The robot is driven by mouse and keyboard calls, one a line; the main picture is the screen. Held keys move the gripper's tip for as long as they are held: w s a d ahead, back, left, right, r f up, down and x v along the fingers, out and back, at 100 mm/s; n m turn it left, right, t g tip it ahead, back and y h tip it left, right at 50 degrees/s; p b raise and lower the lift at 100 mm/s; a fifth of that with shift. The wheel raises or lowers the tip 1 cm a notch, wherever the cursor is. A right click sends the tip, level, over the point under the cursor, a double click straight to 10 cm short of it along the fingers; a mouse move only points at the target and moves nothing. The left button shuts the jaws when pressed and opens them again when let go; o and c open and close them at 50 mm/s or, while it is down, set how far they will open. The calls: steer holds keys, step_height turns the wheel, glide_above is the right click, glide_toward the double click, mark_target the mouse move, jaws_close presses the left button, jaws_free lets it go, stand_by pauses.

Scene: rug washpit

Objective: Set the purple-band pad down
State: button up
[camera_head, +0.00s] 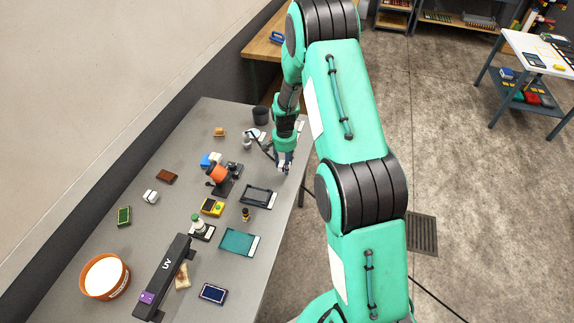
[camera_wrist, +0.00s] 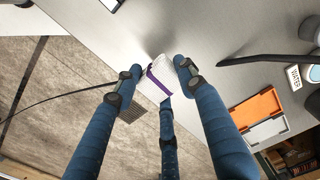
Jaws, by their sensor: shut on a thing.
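The purple-band pad (camera_wrist: 157,76) is a small white block with a purple stripe, seen between my fingertips in the wrist view. My gripper (camera_wrist: 159,74) has blue fingers and is shut on the pad. In the head view my gripper (camera_head: 284,164) hangs over the right-hand edge of the grey table (camera_head: 150,225), and the pad is tiny and partly hidden there. The pad is close to the table's edge; I cannot tell whether it touches the tabletop.
A black-framed tray (camera_head: 258,196) and a teal tray (camera_head: 239,242) lie near the table's right edge. An orange clamp stand (camera_head: 218,175) stands left of my gripper. A dark cup (camera_head: 261,115) stands at the back. In the wrist view an orange tray (camera_wrist: 254,106) lies at right.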

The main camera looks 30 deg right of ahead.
steer(key=shift+s+d+r+b, duration=0.15)
steer(key=shift+s+b, duration=0.2)
steer(key=shift+s, duration=0.75)
steer(key=s+b, duration=0.2)
steer(key=s, duration=0.6)
steer(key=shift+d, duration=0.2)
steer(key=shift+w, duration=0.1)
steer(key=w+d, duration=0.1)
steer(key=w, duration=0.4)
steer(key=w+d+f, duration=0.1)
steer(key=w+d, duration=0.1)
steer(key=w, duration=0.3)
steer(key=w+d, duration=0.1)
steer(key=w, duration=0.4)
steer(key=shift+d+f, duration=0.3)
steer(key=shift+d, duration=0.1)
steer(key=shift+f, duration=1.75)
steer(key=shift+f, duration=0.2)
